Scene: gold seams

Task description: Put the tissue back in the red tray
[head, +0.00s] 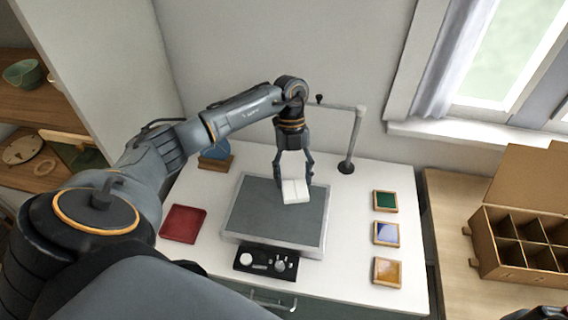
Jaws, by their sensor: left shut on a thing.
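The tissue (295,191) is a small white block-like piece, held between the fingers of my left gripper (294,178). My left gripper points down and is shut on it, above the grey panel of the framed platform (230,236). I cannot tell how far the tissue is above the panel. The red tray (183,223) lies flat on the white table at the left of the platform, and it looks empty. My right gripper is not clearly in view.
A black control box (266,262) with knobs sits in front of the platform. A metal stand (352,140) rises behind it. Green (385,201), blue (386,233) and amber (387,272) framed tiles line the right side. A divided cardboard box (520,240) stands farther right.

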